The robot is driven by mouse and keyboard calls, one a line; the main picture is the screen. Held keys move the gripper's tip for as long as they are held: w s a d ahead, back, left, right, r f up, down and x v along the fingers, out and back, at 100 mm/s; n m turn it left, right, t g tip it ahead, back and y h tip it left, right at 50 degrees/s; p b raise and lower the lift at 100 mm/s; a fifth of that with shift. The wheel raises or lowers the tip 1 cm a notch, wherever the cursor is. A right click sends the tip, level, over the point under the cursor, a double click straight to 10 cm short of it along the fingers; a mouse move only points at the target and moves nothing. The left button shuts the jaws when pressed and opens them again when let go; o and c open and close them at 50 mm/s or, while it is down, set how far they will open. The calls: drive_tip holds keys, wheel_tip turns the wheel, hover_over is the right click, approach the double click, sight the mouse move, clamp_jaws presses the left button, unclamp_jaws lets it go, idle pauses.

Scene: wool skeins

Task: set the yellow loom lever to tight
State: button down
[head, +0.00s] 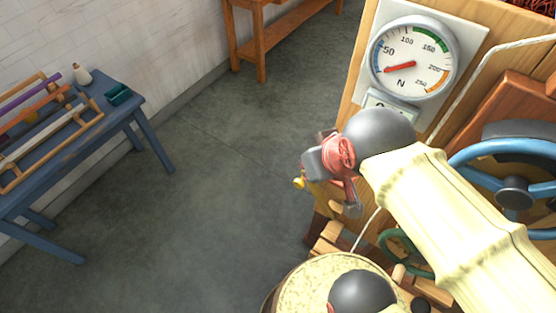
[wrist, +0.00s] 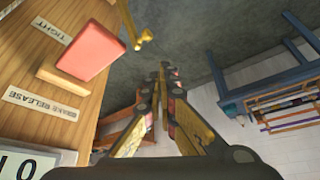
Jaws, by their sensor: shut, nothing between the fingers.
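The yellow lever (wrist: 135,30) shows at the top of the wrist view as a thin rod with a round knob, beside the wooden panel's edge. A yellow knob, likely the same lever's, shows in the head view (head: 299,183), partly hidden by my gripper. A TIGHT label (wrist: 50,31) is on the panel left of the lever. My gripper (wrist: 164,72) is shut and empty, its fingertips together below and right of the knob in the wrist view, seemingly apart from it. The lever's base and other end are hidden or out of view.
A red block (wrist: 88,51) sticks out of the panel near a BRAKE RELEASE label (wrist: 40,103). A round gauge (head: 414,58) reads below 50. A blue handwheel (head: 515,192) stands right. A blue table (head: 150,128) with frames stands far left. The floor between is clear.

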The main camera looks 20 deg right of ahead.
drive_tip(key=shift+s, duration=0.1)
drive_tip(key=w+f+n+g+p, duration=0.25)
drive_tip(key=w+n+p, duration=0.2)
drive_tip(key=w, duration=0.65)
drive_tip(key=w+a+f+n+g+p, duration=0.1)
drive_tip(key=w+f+n+g+p, duration=0.1)
drive_tip(key=f, duration=0.5)
drive_tip(key=w+f+n+g+p, duration=0.2)
drive_tip(key=w+f+p, duration=0.1)
drive_tip(key=w+f, duration=0.2)
drive_tip(key=shift+a+f, duration=0.4)
drive_tip(key=shift+f, duration=0.45)
